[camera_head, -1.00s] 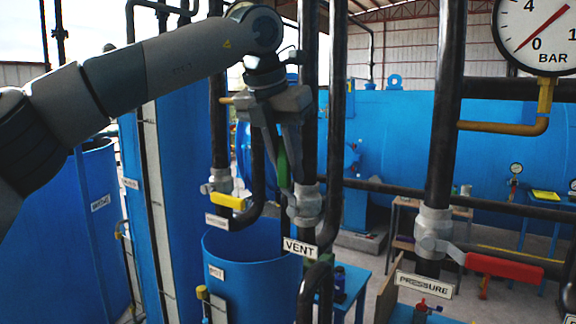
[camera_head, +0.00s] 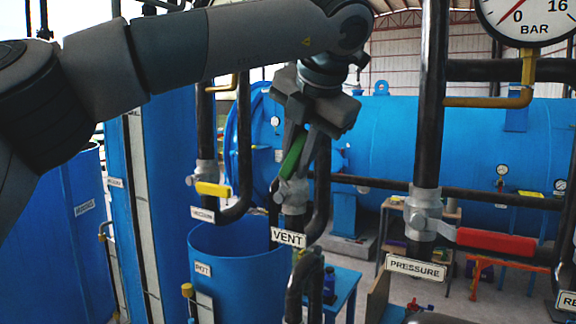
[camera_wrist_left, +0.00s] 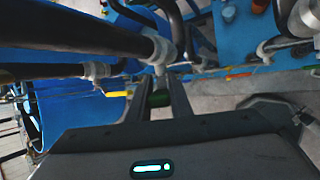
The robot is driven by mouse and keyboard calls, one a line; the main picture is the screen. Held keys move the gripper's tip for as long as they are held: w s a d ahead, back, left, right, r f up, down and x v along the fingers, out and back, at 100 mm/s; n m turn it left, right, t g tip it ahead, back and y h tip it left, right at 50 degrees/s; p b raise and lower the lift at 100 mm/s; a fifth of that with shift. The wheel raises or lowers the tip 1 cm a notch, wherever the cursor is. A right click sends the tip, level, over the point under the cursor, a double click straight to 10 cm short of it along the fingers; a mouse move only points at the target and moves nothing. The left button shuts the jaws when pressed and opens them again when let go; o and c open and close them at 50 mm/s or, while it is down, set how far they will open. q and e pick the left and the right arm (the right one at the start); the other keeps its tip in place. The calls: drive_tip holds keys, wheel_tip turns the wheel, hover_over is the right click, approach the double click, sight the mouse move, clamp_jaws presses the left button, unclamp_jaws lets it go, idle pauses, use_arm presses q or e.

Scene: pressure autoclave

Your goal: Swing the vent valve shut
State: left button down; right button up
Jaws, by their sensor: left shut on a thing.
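The vent valve (camera_head: 295,192) sits on a dark vertical pipe above the VENT sign (camera_head: 288,238). Its green handle (camera_head: 292,156) points upward from the valve and leans to the right. My left gripper (camera_head: 293,160) comes down from above and is shut on this green handle. In the left wrist view the green handle (camera_wrist_left: 158,98) shows between the two fingers, close to the grey valve body (camera_wrist_left: 163,52). The fingers hide part of the handle.
The yellow-handled vacuum valve (camera_head: 213,189) is on the left pipe. The red-handled pressure valve (camera_head: 495,242) is on the right pipe, below the gauge (camera_head: 528,15). A blue pot (camera_head: 240,275) stands below. Dark vertical pipes stand close around the left gripper.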

use_arm(q)
drive_tip(key=shift+s+d+f+t+y+b, duration=0.25)
drive_tip(key=shift+d+f+t+y+b, duration=0.15)
drive_tip(key=shift+y, duration=0.2)
drive_tip(key=shift+r, duration=0.1)
drive_tip(key=c, duration=1.6)
unclamp_jaws()
drive_tip(key=b+v, duration=0.2)
drive_tip(key=v, duration=1.5)
drive_tip(key=shift+r, duration=0.15)
